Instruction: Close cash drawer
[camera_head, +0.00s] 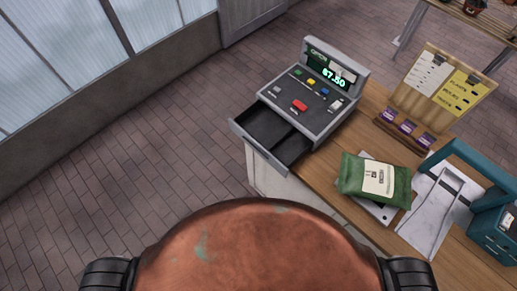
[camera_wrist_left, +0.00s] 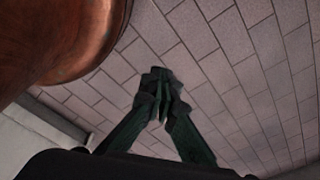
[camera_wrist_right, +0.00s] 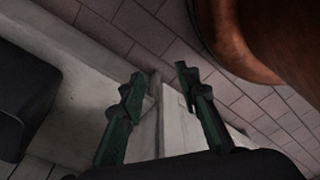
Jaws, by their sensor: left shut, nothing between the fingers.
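The cash register (camera_head: 313,90) stands at the far left end of the wooden counter, its display reading $7.50. Its cash drawer (camera_head: 240,130) is pulled out toward the left of the picture, showing dark empty compartments. Neither gripper shows in the head view. In the left wrist view my left gripper (camera_wrist_left: 160,80) is shut and empty above the tiled floor. In the right wrist view my right gripper (camera_wrist_right: 156,85) is open with nothing between its fingers, pointing down past a pale wall or panel. Neither gripper is near the drawer.
A notice board (camera_head: 440,85) and a teal box (camera_head: 490,235) stand there too. The tiled floor (camera_head: 150,150) left of the counter is clear.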

